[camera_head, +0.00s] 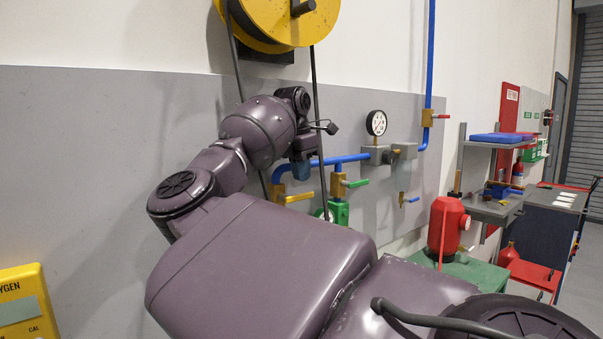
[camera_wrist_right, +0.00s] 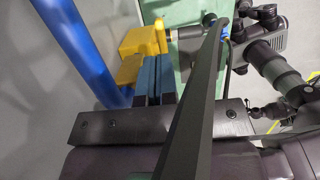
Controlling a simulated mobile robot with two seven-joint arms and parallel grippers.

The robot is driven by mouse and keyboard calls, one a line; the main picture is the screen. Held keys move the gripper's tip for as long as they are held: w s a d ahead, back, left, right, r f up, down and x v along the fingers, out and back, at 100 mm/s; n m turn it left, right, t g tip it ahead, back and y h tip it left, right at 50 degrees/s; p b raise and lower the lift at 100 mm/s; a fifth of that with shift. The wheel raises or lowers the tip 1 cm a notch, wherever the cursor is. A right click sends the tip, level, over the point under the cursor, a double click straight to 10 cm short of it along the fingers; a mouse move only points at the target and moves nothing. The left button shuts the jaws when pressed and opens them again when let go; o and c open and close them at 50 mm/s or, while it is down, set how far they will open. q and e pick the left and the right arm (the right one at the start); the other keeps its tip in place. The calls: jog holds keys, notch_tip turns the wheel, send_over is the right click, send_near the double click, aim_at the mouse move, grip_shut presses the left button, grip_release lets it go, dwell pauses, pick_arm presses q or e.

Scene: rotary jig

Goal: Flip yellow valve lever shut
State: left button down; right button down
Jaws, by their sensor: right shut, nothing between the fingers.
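The yellow valve lever (camera_head: 298,197) sticks out to the right from a brass valve (camera_head: 278,190) on the blue wall pipe, low on the grey panel. My right gripper (camera_head: 301,171) is just above the lever in the head view. Its blue fingers (camera_wrist_right: 159,78) are together and empty in the wrist view. Yellow valve parts (camera_wrist_right: 144,41) lie just beyond and beside the fingertips there; I cannot tell which part is the lever, or whether the fingers touch it. My left gripper is not in view.
A hose reel (camera_head: 281,18) hangs above, its dark hose running down past my right wrist. A dark bar (camera_wrist_right: 199,95) crosses the wrist view. A green-handled valve (camera_head: 355,183), gauge (camera_head: 376,122) and red-handled valve (camera_head: 440,116) are to the right. The blue pipe (camera_wrist_right: 82,50) is close.

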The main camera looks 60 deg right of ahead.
aim_at(298, 195)
jog(key=shift+r, duration=0.1)
notch_tip(298, 195, up, 7)
jog(key=a, duration=0.1)
jog(key=shift+w+b, duration=0.2)
jog(key=shift+b, duration=0.2)
jog(key=shift+s+a, duration=0.1)
jog(key=shift+s, duration=0.05)
dwell(0.5)
